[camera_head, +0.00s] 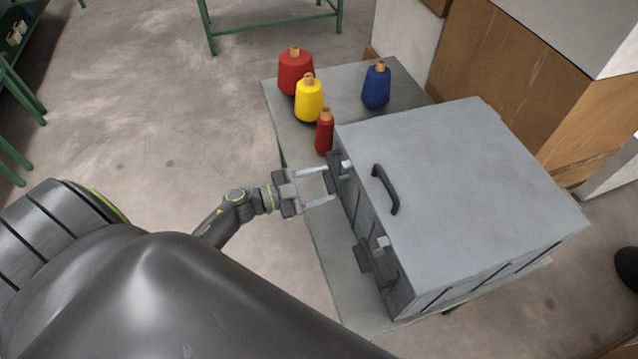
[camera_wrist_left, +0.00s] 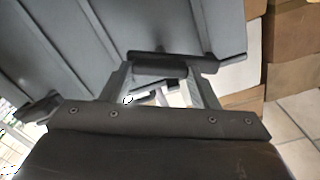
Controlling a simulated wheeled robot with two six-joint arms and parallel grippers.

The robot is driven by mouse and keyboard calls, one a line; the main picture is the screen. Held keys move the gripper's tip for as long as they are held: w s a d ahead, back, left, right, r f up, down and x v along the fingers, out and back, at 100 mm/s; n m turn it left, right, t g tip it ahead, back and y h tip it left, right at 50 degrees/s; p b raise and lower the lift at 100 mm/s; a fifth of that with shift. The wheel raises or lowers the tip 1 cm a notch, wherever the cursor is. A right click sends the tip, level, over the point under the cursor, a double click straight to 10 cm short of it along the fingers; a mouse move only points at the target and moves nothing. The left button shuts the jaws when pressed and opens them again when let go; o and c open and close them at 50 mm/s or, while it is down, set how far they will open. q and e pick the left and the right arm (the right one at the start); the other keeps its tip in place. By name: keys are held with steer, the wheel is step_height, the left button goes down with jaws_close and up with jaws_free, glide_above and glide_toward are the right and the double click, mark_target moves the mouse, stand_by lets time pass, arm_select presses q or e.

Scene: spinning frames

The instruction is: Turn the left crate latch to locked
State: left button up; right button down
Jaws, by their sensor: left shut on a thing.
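A grey crate (camera_head: 470,170) with a dark lid handle (camera_head: 385,190) stands on a grey table. Two dark latches with pale catches are on its side facing my arm. The left latch (camera_head: 338,167) is the farther one in the head view; the other latch (camera_head: 375,262) is nearer. My left gripper (camera_head: 331,184) reaches the crate side at the left latch, its fingers shut on it. In the left wrist view, the dark latch bar (camera_wrist_left: 172,62) lies across the fingertips (camera_wrist_left: 163,78). The fingers partly hide the latch, and its exact turn is hard to tell. My right gripper is out of view.
Red (camera_head: 295,72), yellow (camera_head: 308,100), small red (camera_head: 324,135) and blue (camera_head: 376,87) thread cones stand on the table (camera_head: 345,85) beyond the crate. Cardboard boxes (camera_head: 500,60) are behind. The floor left of the table is clear around my forearm.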

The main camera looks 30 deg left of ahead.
arm_select(q)
steer(key=m, duration=0.3)
steer(key=shift+f+b, duration=0.1)
steer(key=shift+b, duration=0.25)
steer(key=m+b, duration=0.1)
steer(key=m, duration=0.2)
steer(key=shift+f+m, duration=0.1)
steer(key=shift+m, duration=0.2)
steer(key=m+b, duration=0.3)
steer(key=m, duration=0.3)
steer(key=shift+s+d, duration=0.1)
steer(key=o, duration=1.4)
steer(key=b+v, duration=0.4)
steer(key=v, duration=1.3)
steer(key=shift+s, duration=0.15)
